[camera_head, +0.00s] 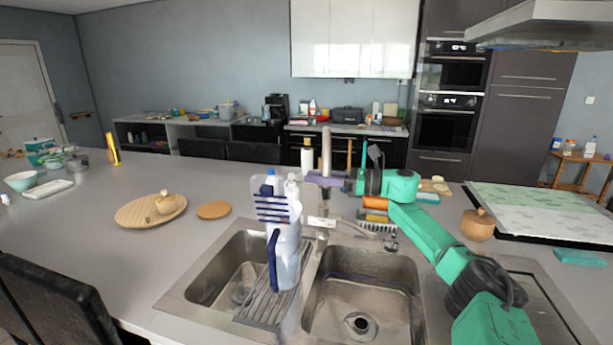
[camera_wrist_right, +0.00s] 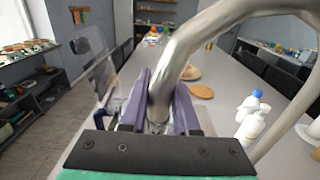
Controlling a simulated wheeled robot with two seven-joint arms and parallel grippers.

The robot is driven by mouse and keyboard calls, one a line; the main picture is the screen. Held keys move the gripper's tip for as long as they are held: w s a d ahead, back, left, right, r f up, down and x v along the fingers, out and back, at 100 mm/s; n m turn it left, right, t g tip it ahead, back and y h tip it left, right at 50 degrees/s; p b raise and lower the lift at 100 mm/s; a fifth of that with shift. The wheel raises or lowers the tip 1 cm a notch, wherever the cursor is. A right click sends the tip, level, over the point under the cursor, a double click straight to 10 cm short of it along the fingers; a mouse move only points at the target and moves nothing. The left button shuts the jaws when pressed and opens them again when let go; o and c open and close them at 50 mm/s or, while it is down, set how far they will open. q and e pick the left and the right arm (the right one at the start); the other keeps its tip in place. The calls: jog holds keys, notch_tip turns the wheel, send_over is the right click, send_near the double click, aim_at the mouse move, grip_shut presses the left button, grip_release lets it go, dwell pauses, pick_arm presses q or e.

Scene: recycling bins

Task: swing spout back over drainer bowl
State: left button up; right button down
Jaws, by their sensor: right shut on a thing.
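My right gripper (camera_head: 326,179) has purple fingers and is shut on the upright metal spout (camera_head: 326,148) behind the sink. The right wrist view shows the fingers (camera_wrist_right: 160,110) on either side of the grey pipe (camera_wrist_right: 185,50), which arches up and to the right. Above the fingers in the head view the spout stands nearly vertical; its outlet is not clear. The sink has a left bowl (camera_head: 215,282) and a right bowl (camera_head: 400,290), with a slotted drainer strip (camera_head: 262,308) between them. My left gripper is not in view.
A wooden board (camera_head: 135,212) and a round mat (camera_head: 213,210) lie left. A wooden pot (camera_head: 478,227) and a patterned board (camera_head: 545,212) are right.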

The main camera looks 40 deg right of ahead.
jog(key=shift+s+d+f+b, duration=0.3)
jog(key=shift+s+d+b, duration=0.1)
jog(key=shift+s+d, duration=0.25)
jog(key=shift+s+d+r+b, duration=0.1)
jog(key=shift+s+d+b, duration=0.15)
jog(key=shift+s+d, duration=0.4)
jog(key=shift+s+d+r+b, duration=0.1)
jog(key=shift+s+d+b, duration=0.2)
jog(key=shift+d, duration=0.55)
jog(key=shift+s, duration=0.1)
jog(key=c, duration=0.9)
grip_release()
jog(key=shift+o, duration=1.1)
jog(key=shift+s+r, duration=0.1)
jog(key=shift+s, duration=0.05)
jog(key=p+v, duration=0.2)
jog(key=v, duration=1.2)
jog(key=shift+s+d, duration=0.2)
jog(key=shift+s, duration=0.2)
